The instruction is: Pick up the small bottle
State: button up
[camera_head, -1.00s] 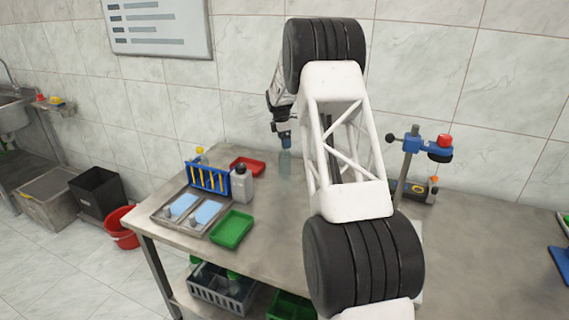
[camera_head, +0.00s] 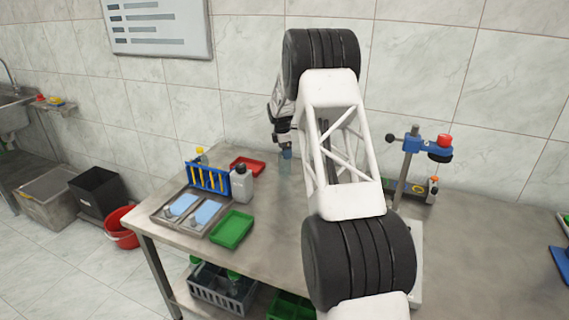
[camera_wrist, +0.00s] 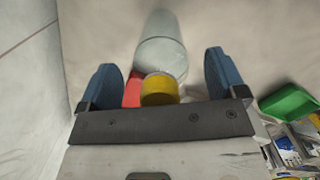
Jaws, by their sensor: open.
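A small clear bottle (camera_head: 284,166) stands on the bench near the back wall, partly hidden by my gripper and arm. In the wrist view its pale translucent body (camera_wrist: 162,45) shows beyond and between the fingers. A round yellow cap (camera_wrist: 160,88) is in front of that body, midway between the fingers; I cannot tell for certain that it sits on this bottle. My gripper (camera_wrist: 166,82) is open with blue fingers spread on either side, with a visible gap to the cap. In the head view my gripper (camera_head: 286,153) is right over the clear bottle.
A clamp stand (camera_head: 410,165) is on the right. The bench (camera_head: 275,240) is bare in the front middle.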

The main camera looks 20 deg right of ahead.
jog(key=c, duration=1.5)
jog(key=shift+o, duration=0.2)
jog(key=shift+r, duration=0.1)
jog(key=shift+r, duration=1.65)
jog(key=shift+s+a+r, duration=0.15)
jog(key=shift+s, duration=0.4)
jog(key=s+a+r, duration=0.1)
jog(key=s+a, duration=0.2)
jog(key=s, duration=1.1)
jog(key=shift+s+a+r, duration=0.15)
jog(key=shift+a, duration=0.25)
